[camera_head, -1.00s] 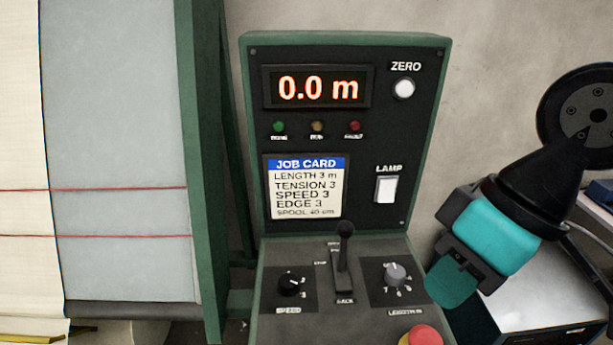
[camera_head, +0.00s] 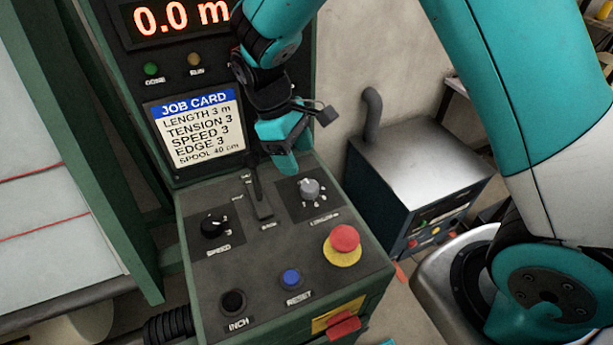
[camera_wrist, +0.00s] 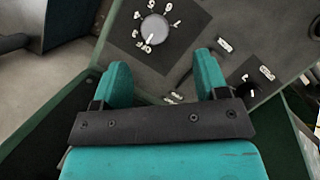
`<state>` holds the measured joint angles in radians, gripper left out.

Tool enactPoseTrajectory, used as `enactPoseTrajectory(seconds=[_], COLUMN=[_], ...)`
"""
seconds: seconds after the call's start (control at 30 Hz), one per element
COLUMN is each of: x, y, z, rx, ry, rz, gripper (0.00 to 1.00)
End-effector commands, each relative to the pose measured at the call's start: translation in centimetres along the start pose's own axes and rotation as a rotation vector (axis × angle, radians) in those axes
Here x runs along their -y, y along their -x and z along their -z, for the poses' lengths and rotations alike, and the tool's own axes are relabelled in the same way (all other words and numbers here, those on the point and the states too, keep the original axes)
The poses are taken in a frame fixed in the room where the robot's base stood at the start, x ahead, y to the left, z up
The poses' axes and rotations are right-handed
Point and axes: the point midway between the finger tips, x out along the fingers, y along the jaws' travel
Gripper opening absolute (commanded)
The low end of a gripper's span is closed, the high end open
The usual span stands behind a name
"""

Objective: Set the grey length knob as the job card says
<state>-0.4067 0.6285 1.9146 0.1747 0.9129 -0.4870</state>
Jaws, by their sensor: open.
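The grey length knob (camera_head: 309,189) sits on a dark plate at the right of the console's sloping top. The job card (camera_head: 196,127) on the upright panel reads length 3 m, tension 3, speed 3, edge 3, spool 40 cm. My gripper (camera_head: 290,160) hangs above and behind the knob, apart from it. Its teal fingers (camera_wrist: 163,80) are open and empty.
The lever (camera_head: 258,195) stands left of the length knob, and the black speed knob (camera_head: 213,225) is farther left. A red emergency button (camera_head: 344,238) is in front of it. Blue reset (camera_head: 291,278) and black inch (camera_head: 233,302) buttons are nearer. The display (camera_head: 180,17) shows 0.0 m.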

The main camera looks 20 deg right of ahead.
Motion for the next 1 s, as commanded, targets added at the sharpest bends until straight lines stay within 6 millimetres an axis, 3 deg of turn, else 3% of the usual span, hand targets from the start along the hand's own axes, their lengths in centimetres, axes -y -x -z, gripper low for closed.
enactPoseTrajectory(seconds=[0.17,0.7,1.0], x=[-0.6,-0.9,-0.9], y=[-1.6,-8.6,-9.2], z=[1.0,0.5,0.5], rx=[0.053,0.058,0.055], ry=[0.012,0.01,0.009], rz=[-0.018,-0.017,-0.017], gripper=[0.67,0.67,0.67])
